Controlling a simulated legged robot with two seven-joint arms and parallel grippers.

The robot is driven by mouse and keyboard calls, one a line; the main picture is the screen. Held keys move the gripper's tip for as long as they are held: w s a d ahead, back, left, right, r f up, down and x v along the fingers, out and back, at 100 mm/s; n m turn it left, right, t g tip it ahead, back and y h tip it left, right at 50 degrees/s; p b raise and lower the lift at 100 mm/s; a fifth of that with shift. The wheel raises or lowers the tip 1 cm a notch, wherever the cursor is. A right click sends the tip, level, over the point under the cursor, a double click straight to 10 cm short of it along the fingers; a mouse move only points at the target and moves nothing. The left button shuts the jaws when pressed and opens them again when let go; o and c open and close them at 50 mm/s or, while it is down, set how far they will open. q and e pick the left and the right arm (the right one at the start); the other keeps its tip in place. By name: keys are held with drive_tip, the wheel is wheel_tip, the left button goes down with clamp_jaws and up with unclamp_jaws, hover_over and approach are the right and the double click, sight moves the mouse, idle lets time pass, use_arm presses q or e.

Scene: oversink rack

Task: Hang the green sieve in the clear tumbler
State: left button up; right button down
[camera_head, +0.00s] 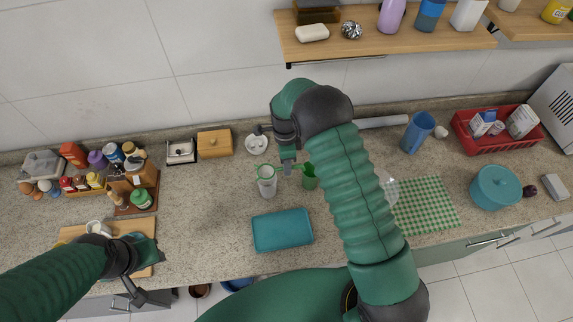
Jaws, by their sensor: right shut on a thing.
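The green sieve (264,169) shows as a green ring with a short handle reaching right. My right gripper (288,167) is shut on its handle. The ring appears at the top of the clear tumbler (267,188), which stands upright on the counter; I cannot tell whether it rests on the rim or is just above it. A green cup (311,181) stands just right of the gripper, partly hidden by my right arm. My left gripper (143,255) is low at the left, over a wooden board; its finger opening is not clear.
A teal tray (282,230) lies in front of the tumbler. A white cup (256,145) and wooden box (214,143) stand behind. At right are a blue pitcher (417,132), checkered cloth (425,207), teal pot (495,188) and red basket (497,135). A shelf (400,43) hangs above.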

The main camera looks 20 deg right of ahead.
drive_tip(key=shift+f, duration=0.1)
idle(0.4)
drive_tip(key=shift+f+b, duration=0.25)
drive_tip(key=shift+b, duration=0.05)
drive_tip(key=shift+f, duration=0.15)
drive_tip(key=shift+f, duration=0.25)
drive_tip(key=shift+s+a+f+b, duration=0.15)
drive_tip(key=shift+f+b, duration=0.2)
drive_tip(key=shift+b, duration=0.2)
drive_tip(key=shift+s+f+b, duration=0.15)
drive_tip(key=shift+f+b, duration=0.25)
drive_tip(key=shift+f, duration=0.3)
